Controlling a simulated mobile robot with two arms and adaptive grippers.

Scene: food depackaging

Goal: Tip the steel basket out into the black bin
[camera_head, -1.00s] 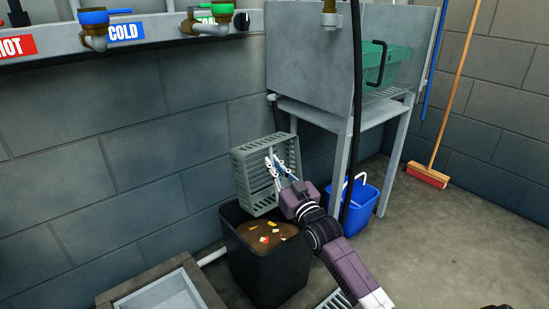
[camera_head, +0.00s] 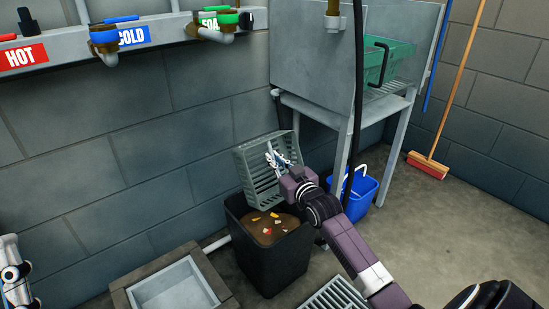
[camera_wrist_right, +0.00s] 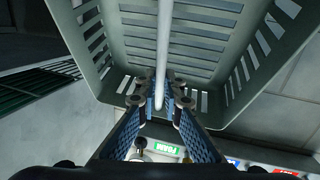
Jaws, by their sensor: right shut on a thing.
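The grey slatted steel basket (camera_head: 252,178) is tipped on its side above the black bin (camera_head: 270,260), its open side turned toward my right arm. My right gripper (camera_head: 274,160) is shut on the basket's pale handle bar (camera_wrist_right: 164,40). In the right wrist view the slatted inside of the basket (camera_wrist_right: 190,48) shows no food. The bin holds brown matter (camera_head: 266,227) with several red, yellow and white bits on top. Part of my left gripper (camera_head: 15,275) shows at the left edge; its jaws cannot be made out.
A grey floor basin (camera_head: 178,290) is left of the bin and a floor grate (camera_head: 335,294) right of it. A blue bucket (camera_head: 358,195) stands beneath the sink stand (camera_head: 400,135), which bears a green basket (camera_head: 388,68). A black hose hangs close to my right arm.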

